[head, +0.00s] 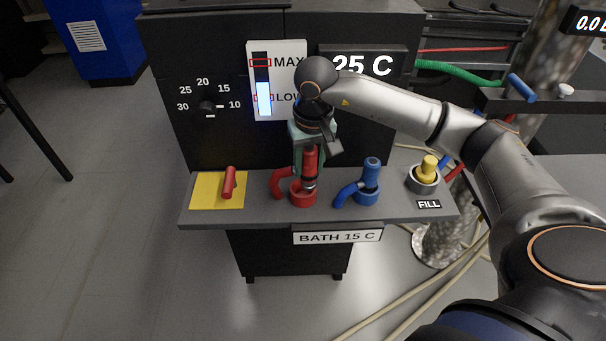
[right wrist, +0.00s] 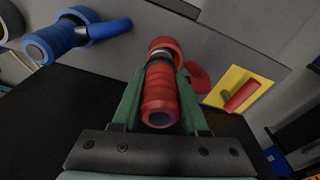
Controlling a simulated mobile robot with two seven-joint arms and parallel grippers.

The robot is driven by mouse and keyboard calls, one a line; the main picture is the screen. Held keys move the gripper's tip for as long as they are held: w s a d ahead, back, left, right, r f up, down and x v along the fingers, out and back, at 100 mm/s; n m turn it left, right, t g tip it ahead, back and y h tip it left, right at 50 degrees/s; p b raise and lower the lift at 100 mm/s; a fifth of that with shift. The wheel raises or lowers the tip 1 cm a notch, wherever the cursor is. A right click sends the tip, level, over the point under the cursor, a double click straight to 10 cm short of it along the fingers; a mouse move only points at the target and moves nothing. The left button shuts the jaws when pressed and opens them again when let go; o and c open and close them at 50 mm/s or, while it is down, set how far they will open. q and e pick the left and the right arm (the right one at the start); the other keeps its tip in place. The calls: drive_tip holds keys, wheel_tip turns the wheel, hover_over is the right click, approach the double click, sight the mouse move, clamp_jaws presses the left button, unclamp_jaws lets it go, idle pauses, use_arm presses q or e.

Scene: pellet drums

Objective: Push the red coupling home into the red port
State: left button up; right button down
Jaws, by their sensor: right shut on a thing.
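The red coupling (head: 310,158) is a ribbed red cylinder, held upright by my right gripper (head: 308,170). In the right wrist view, the coupling (right wrist: 160,92) sits between the green fingers of the gripper (right wrist: 160,112). The red port (head: 303,198) is a red ring on the grey shelf, directly under the coupling; the ring also shows in the right wrist view (right wrist: 166,45). A metallic band shows between coupling and port. The coupling's lower end is at the port's mouth; how deep it sits I cannot tell. My left gripper is not in view.
A blue coupling (head: 371,172) stands right of the red port, with a yellow one (head: 428,168) farther right. A red handle (head: 229,184) lies on a yellow square (head: 206,192) at left. A black panel with dial and level gauge (head: 263,85) rises behind.

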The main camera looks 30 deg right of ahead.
sight(303, 178)
drive_tip(key=shift+w+a+f, duration=0.2)
drive_tip(key=shift+w+f, duration=0.5)
drive_tip(key=shift+f, duration=0.15)
wheel_tip(303, 178, down, 3)
drive_tip(key=shift+w+f, duration=0.1)
drive_tip(key=shift+f, duration=0.3)
drive_tip(key=shift+c, duration=2.2)
unclamp_jaws()
drive_tip(key=shift+r, duration=0.1)
